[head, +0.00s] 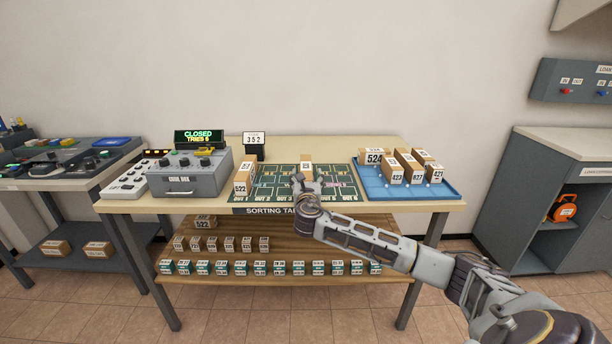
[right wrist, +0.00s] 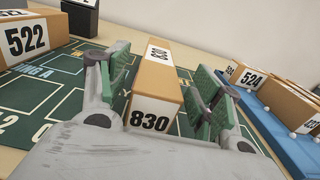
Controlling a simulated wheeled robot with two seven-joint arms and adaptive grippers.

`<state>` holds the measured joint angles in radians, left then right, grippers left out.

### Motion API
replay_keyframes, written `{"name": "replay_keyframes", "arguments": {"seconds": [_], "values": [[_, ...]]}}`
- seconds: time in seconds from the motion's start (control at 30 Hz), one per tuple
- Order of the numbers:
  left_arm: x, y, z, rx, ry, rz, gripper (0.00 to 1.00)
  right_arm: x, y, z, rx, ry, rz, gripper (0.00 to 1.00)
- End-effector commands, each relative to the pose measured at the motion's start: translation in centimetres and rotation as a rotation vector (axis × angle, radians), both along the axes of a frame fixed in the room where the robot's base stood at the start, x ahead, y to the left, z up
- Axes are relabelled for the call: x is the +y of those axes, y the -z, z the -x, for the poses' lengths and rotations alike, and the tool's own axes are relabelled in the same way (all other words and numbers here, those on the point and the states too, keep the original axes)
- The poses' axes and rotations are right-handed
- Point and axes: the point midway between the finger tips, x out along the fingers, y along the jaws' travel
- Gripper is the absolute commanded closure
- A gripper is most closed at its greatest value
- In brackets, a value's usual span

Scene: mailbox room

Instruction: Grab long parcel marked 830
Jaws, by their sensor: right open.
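The long parcel marked 830 (right wrist: 151,112) is a brown box with white number labels on its end and top. In the right wrist view it lies on the green sorting mat (right wrist: 45,105), pointing away from me. In the head view the parcel (head: 306,168) shows small at the mat's middle, partly hidden behind my gripper. My right gripper (head: 306,183) is open. In the right wrist view its two green-padded fingers (right wrist: 160,90) stand on either side of the parcel, with a gap visible on the right side. My left gripper is not in view.
A parcel marked 522 (head: 244,178) stands at the mat's left. A blue tray (head: 400,192) with several parcels, one marked 524 (head: 374,157), is on the right. A grey drawer box (head: 190,175) and a 352 sign (head: 254,140) stand to the left. Shelves below hold small boxes.

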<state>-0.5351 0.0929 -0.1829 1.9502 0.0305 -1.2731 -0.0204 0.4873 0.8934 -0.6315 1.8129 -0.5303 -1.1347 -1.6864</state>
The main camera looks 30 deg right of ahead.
Motion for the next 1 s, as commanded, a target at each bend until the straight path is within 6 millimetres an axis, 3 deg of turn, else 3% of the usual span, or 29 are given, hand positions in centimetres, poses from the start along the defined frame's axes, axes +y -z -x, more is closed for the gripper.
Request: {"name": "replay_keyframes", "arguments": {"seconds": [0.43, 1.0], "values": [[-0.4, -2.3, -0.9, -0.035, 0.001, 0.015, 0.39, -1.8, 0.0, -3.3, 0.001, 0.000, 0.001, 0.35], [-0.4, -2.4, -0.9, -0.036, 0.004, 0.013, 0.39, -2.0, 0.0, -3.6, 0.001, -0.001, 0.001, 0.36]]}}
